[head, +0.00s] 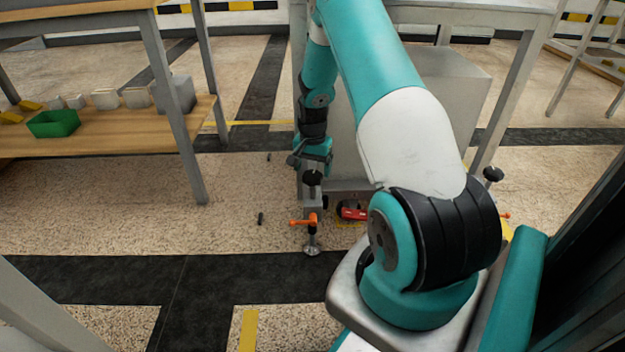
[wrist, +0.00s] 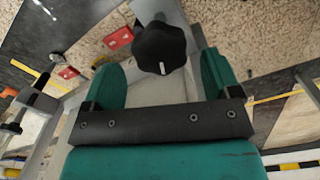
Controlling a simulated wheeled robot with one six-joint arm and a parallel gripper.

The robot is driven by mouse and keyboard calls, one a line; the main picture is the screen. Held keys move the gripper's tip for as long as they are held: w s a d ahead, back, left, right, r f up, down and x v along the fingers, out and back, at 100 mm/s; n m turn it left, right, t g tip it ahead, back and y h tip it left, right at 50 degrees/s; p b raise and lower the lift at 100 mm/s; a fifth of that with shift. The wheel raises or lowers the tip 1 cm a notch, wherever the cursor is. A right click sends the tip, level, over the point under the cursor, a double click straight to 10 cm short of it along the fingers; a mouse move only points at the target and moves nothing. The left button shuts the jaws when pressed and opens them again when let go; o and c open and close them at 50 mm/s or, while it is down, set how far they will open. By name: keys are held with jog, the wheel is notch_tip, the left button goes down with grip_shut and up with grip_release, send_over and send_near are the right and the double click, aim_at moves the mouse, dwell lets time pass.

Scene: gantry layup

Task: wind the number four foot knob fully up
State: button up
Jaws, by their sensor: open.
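A black lobed foot knob (head: 312,178) stands on top of a grey levelling foot with an orange lever (head: 306,222) and a round metal pad (head: 312,250) on the floor. In the wrist view the black knob (wrist: 160,47) shows a white mark on its face. My gripper (wrist: 163,64) is open, its two teal fingers on either side of the knob, near the fingertips. No contact is visible. In the head view my gripper (head: 313,150) is just above and behind the knob. No foot number is readable.
Another black knob (head: 493,174) stands to the right, partly behind my arm. A red part (head: 353,212) lies low beside the foot. A grey cabinet (head: 455,90) is behind. A wooden shelf (head: 100,135) with a green bin (head: 53,123) stands left. Small dark pieces (head: 261,218) lie on the floor.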

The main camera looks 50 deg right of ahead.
jog(key=shift+f+b, duration=0.3)
jog(key=shift+f, duration=0.9)
jog(key=c, duration=0.9)
jog(key=shift+r+n+p, duration=0.3)
jog(key=shift+n+p, duration=0.3)
jog(key=shift+p, duration=0.4)
jog(key=shift+c, duration=0.2)
jog(key=shift+f+n+p, duration=0.1)
jog(key=shift+n+p, duration=0.6)
jog(key=shift+f, duration=0.2)
